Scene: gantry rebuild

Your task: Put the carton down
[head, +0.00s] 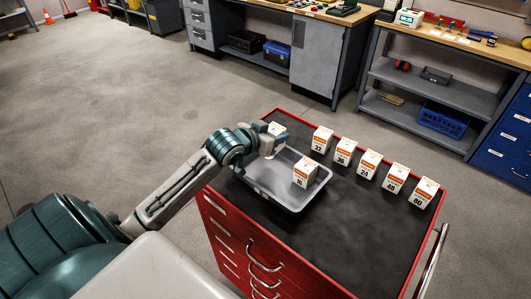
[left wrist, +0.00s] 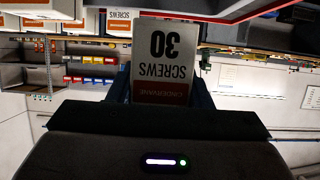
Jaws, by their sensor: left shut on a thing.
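My left gripper (head: 272,141) is shut on a white and orange carton (head: 277,128), partly hidden behind the gripper in the head view. In the left wrist view the held carton (left wrist: 165,55) appears upside down and reads "SCREWS 30". The gripper is at the far left end of a grey tray (head: 316,189) on the red cabinet. I cannot tell whether the held carton touches anything below. Another carton (head: 305,172), marked 16, stands in the tray toward its right side. My right gripper is not in view.
A row of similar cartons (head: 369,164) stands on the cabinet's black top (head: 345,215), right of the tray. The black top is clear in front of the row. Workbenches (head: 440,45) stand behind, across open floor.

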